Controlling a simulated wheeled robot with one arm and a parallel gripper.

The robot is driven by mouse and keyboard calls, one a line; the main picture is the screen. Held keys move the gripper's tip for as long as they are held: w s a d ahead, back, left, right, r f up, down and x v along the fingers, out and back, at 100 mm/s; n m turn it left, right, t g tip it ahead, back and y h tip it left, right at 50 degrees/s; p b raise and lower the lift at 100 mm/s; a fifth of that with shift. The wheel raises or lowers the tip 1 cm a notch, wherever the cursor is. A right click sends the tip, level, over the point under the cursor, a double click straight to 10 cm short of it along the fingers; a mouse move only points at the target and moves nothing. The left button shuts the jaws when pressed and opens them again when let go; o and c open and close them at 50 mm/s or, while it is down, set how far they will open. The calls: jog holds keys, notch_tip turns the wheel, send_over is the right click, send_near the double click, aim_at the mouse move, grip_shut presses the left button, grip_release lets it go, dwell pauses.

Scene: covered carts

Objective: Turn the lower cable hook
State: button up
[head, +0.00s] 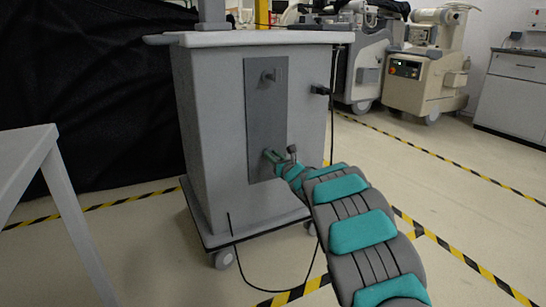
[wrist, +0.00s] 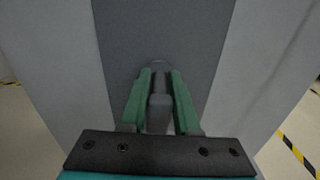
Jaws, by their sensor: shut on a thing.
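The grey cart (head: 210,130) stands upright with a darker vertical panel (head: 254,110) on its side. The upper cable hook (head: 269,77) sticks out near the top of that panel. My gripper (head: 276,158) is at the lower part of the panel, at the lower cable hook. In the wrist view the lower cable hook (wrist: 160,112) is a grey peg between the two green fingers of my gripper (wrist: 160,92), which are shut on it. The hook's base at the panel is partly hidden by the fingers. I cannot tell its turned angle clearly.
A black cable (head: 240,265) hangs from the cart and loops on the floor. A dark bracket (head: 320,90) sits on the cart's right edge. A grey table frame (head: 65,200) stands at left. Other machines (head: 415,75) stand at the back right. Floor is clear at right.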

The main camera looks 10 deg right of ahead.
grip_shut()
